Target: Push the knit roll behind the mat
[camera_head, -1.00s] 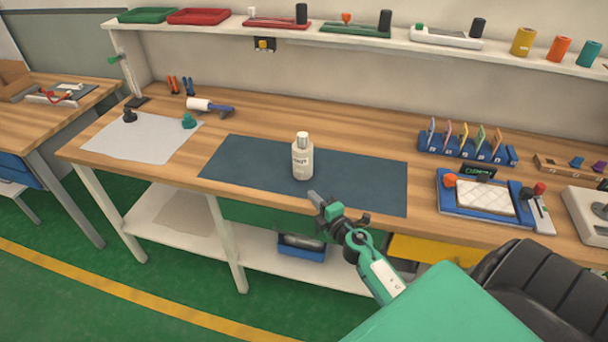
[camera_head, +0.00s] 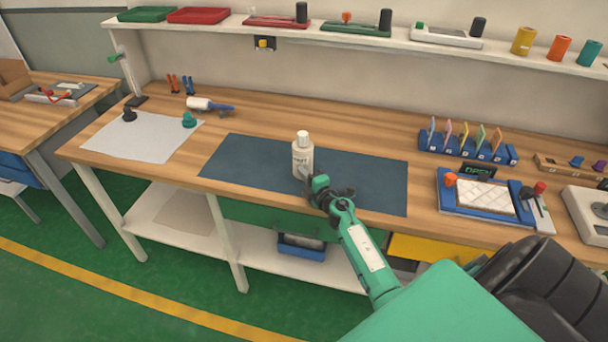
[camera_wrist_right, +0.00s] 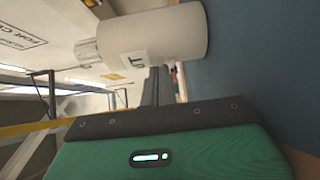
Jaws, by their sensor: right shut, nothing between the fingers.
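A white bottle-shaped roll with a cap and a small label (camera_head: 302,157) stands upright on the dark blue mat (camera_head: 240,165), near its middle. The label is too small to read for sure. My right gripper (camera_head: 306,175) is shut and empty, its tips at the near side of the bottle's lower part. In the right wrist view the bottle (camera_wrist_right: 170,33) lies across the top, right at the closed fingertips (camera_wrist_right: 155,85); I cannot tell whether they touch. My left gripper is not in view.
Bare wood (camera_head: 330,118) lies behind the mat. A white roller with a blue handle (camera_head: 199,104) lies at the back left, beside a pale sheet (camera_head: 150,142). A blue card rack (camera_head: 455,150) and a blue tray with a quilted pad (camera_head: 455,208) stand at the right.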

